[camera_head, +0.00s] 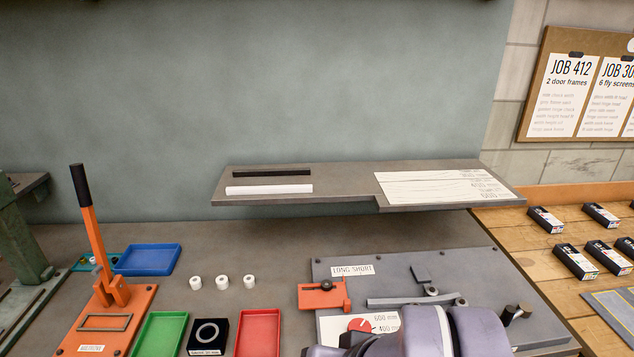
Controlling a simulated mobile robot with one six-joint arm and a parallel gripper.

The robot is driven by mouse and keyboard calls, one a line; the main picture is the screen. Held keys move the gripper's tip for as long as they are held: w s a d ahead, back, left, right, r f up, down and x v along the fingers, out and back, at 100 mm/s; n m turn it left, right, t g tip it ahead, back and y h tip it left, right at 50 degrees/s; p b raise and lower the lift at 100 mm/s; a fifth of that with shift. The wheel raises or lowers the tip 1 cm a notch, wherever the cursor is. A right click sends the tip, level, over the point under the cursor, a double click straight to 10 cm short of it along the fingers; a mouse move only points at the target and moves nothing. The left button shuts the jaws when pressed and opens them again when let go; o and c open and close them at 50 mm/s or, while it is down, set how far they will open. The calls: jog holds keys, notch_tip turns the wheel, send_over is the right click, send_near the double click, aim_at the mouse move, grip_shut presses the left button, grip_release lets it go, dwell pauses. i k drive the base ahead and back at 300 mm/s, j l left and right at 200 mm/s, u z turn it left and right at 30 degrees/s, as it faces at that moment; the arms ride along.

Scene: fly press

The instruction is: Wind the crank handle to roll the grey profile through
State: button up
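A grey machine plate (377,272) with a "LONG SHORT" label lies at the lower right. A slim grey bar (410,301), which looks like the grey profile, lies across it beside small dark round parts, its right end close to my arm. A dark peg with a pale end (517,313) stands at the plate's right; I cannot tell if it is the crank handle. My purple-grey arm covers the plate's lower middle and hides what lies behind it. My gripper does not show.
An orange block (323,294) and red dial (360,326) are on the plate. A shelf (340,191) with black and white strips overhangs behind. An orange lever press (103,292), blue tray (147,259), green tray (160,334) and red tray (257,333) stand left. Small boxes (576,261) are right.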

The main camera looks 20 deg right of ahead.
aim_at(524, 309)
jog(key=z, duration=1.8)
